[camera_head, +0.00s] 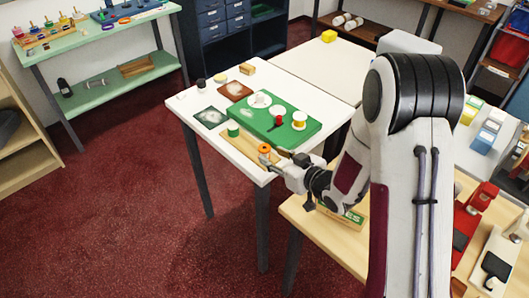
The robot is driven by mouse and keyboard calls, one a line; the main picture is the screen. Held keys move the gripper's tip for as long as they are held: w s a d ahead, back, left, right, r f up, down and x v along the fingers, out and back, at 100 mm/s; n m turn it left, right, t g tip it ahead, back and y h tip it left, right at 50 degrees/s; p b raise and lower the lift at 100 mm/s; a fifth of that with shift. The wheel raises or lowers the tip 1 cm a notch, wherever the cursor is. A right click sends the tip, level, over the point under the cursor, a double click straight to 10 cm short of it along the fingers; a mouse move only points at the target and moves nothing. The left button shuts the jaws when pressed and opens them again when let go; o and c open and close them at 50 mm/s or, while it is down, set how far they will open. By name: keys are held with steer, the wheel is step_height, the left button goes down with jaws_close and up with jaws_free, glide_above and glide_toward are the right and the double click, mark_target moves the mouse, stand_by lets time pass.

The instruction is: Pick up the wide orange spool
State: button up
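The orange spool (264,148) stands on a light wooden tray (236,143) near the front edge of the white table. It looks short and wide, with a dark centre. My gripper (274,156) reaches in from the right, just in front of the orange spool. Its two fingertips look spread apart, with nothing seen between them. The orange spool appears just beyond the fingertips; I cannot tell whether they touch it. A green spool (233,130) stands on the same tray, to the left of the orange one.
A green board (290,137) behind the tray carries white spools (259,100), a red spool (278,121) and a yellow-and-white spool (299,120). A wooden table (320,228) stands in front, under my arm.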

mark_target(268, 151)
steer(key=shift+w+a+f, duration=0.15)
steer(key=shift+w, duration=0.1)
steer(key=shift+r+x, duration=0.2)
steer(key=shift+x, duration=2.4)
steer(key=shift+w, duration=0.15)
steer(key=c, duration=0.7)
